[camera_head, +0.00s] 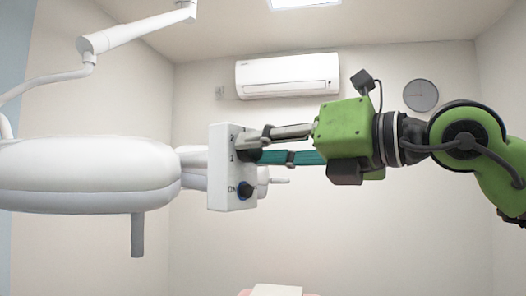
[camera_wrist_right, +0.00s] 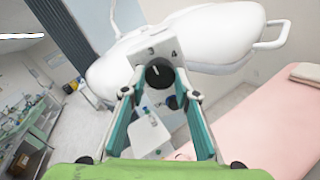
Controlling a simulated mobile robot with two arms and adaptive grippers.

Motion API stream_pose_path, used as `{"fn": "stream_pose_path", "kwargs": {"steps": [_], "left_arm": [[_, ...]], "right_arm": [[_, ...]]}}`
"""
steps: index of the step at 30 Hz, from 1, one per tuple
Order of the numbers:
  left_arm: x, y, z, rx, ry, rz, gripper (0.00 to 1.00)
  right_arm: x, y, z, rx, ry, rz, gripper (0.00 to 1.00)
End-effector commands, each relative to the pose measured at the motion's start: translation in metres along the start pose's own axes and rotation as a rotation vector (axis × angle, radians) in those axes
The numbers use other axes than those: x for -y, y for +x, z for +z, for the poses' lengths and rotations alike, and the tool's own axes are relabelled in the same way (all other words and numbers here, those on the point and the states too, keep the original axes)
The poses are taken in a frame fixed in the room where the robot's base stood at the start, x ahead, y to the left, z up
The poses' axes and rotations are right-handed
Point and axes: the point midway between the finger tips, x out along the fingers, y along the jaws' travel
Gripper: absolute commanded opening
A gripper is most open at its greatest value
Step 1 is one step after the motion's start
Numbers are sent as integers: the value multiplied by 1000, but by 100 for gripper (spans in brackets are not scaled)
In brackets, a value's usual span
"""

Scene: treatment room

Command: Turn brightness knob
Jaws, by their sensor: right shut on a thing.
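The white control box (camera_head: 222,172) sits on the end of a white dental-light or unit head (camera_head: 90,172). Its face carries a black upper knob (camera_wrist_right: 159,73) with a light pointer line and numbers beside it. A lower dark knob (camera_head: 244,190) with a blue ring is beside the word ON. My right gripper (camera_head: 250,146), on a green arm from the right, has its fingers at the upper knob and is shut on it. In the wrist view its two teal-padded fingers (camera_wrist_right: 159,92) flank the knob. My left gripper is not in view.
A pink padded chair (camera_wrist_right: 270,128) lies below and to the right in the wrist view. A jointed white arm (camera_head: 130,36) hangs overhead at the left. Counters (camera_wrist_right: 30,150) line the left in the wrist view. The air around the gripper looks clear.

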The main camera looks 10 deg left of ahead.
Motion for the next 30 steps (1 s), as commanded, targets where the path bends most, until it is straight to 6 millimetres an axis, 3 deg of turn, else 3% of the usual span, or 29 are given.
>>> {"fn": "stream_pose_path", "kwargs": {"steps": [12, 30], "left_arm": [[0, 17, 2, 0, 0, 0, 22], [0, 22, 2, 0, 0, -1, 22]], "right_arm": [[1, 0, -2, 0, -328, 1, 7], [2, 0, 0, -1, -832, 0, 7]]}}
